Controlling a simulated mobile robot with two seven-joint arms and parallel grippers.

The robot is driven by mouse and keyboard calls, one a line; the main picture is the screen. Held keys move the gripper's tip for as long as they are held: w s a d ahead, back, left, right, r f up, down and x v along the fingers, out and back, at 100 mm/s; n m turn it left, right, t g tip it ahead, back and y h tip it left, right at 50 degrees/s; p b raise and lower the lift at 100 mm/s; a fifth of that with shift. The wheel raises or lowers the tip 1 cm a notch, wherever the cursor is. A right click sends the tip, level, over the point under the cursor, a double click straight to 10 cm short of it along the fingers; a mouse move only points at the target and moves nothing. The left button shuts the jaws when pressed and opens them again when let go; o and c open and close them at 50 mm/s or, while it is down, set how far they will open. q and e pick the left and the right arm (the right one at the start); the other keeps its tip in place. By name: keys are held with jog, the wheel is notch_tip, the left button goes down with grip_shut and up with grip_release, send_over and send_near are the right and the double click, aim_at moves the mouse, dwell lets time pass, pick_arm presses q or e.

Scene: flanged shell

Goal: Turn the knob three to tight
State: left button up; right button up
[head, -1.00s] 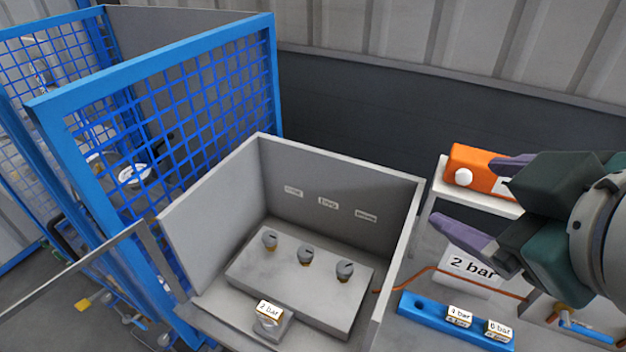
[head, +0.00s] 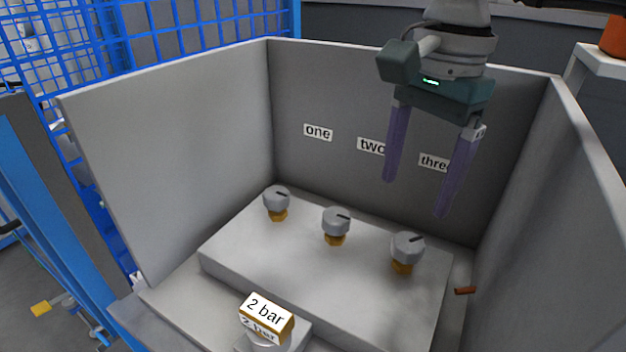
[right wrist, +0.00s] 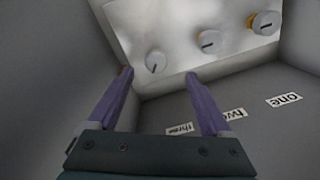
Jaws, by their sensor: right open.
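Knob three (head: 407,247) is a grey round cap with a dark line on a brass base, the rightmost of three knobs on a raised grey block (head: 300,265). Its wall label "three" (head: 433,162) is partly covered by my gripper. My right gripper (head: 414,200) points down above and behind knob three, open and empty, its purple fingers apart. In the right wrist view knob three (right wrist: 155,61) lies beyond the fingertips (right wrist: 160,73), between them in the picture and apart from them. My left gripper is not in view.
Knob two (head: 336,220) and knob one (head: 277,198) stand to the left on the block. Grey walls (head: 170,150) enclose the block at the left, back and right. A "2 bar" tagged piece (head: 266,316) stands in front.

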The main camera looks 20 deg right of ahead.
aim_at(407, 243)
jog(key=f, duration=0.6)
jog(key=d+f, duration=0.1)
jog(key=f, duration=0.3)
jog(key=shift+s, duration=0.1)
jog(key=shift+r, duration=0.1)
grip_shut()
dwell(0.3)
